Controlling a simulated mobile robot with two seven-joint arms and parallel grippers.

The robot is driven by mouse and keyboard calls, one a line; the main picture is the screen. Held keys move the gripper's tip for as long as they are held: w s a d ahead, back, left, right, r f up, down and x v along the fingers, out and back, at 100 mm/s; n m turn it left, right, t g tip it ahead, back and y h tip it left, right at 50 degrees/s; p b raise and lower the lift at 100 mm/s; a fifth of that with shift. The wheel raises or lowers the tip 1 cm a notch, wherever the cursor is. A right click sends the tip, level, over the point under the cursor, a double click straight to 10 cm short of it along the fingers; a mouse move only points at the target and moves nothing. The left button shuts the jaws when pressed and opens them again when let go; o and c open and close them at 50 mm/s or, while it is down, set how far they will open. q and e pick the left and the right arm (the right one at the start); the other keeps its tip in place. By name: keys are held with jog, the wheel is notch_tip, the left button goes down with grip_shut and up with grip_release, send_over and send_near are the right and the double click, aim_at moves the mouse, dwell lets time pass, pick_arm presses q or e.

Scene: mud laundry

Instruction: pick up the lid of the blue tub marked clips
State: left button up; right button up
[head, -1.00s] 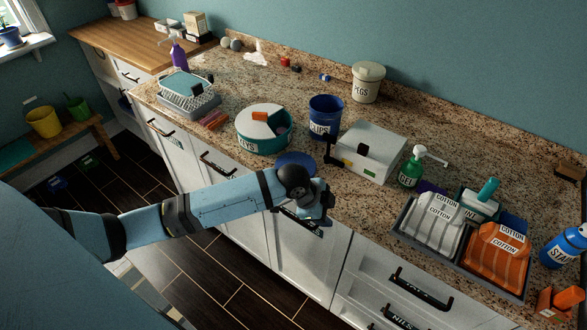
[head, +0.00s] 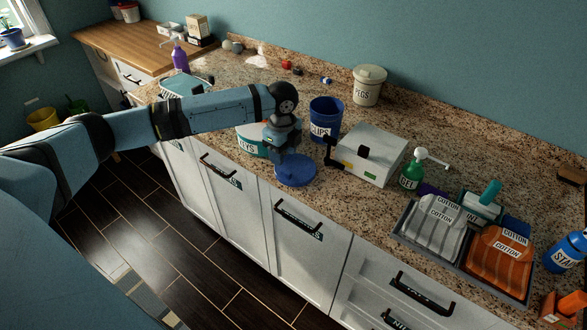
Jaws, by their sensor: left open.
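The blue tub (head: 326,119) with a white label partly reading "LIPS" stands without a lid on the granite counter. A round blue lid (head: 295,173) lies flat on the counter near the front edge, in front of the tub. My left gripper (head: 284,157) is open and points down just over the lid's far left part. I cannot tell whether the fingertips touch the lid. My right gripper is not in view.
A teal round tin (head: 250,141) is partly hidden behind my left arm. A white box (head: 371,153) stands right of the tub, with a green pump bottle (head: 411,175) beside it. A grey tray (head: 401,231) holds folded cloths. A cream lidded tub (head: 369,84) stands behind.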

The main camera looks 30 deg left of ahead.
aim_at(286, 171)
pick_arm(q)
jog(key=f, duration=0.5)
jog(key=f+p, duration=0.1)
jog(key=f, duration=0.1)
jog(key=shift+w+f, duration=0.15)
jog(key=shift+w, duration=0.2)
jog(key=shift+c, duration=0.5)
grip_shut()
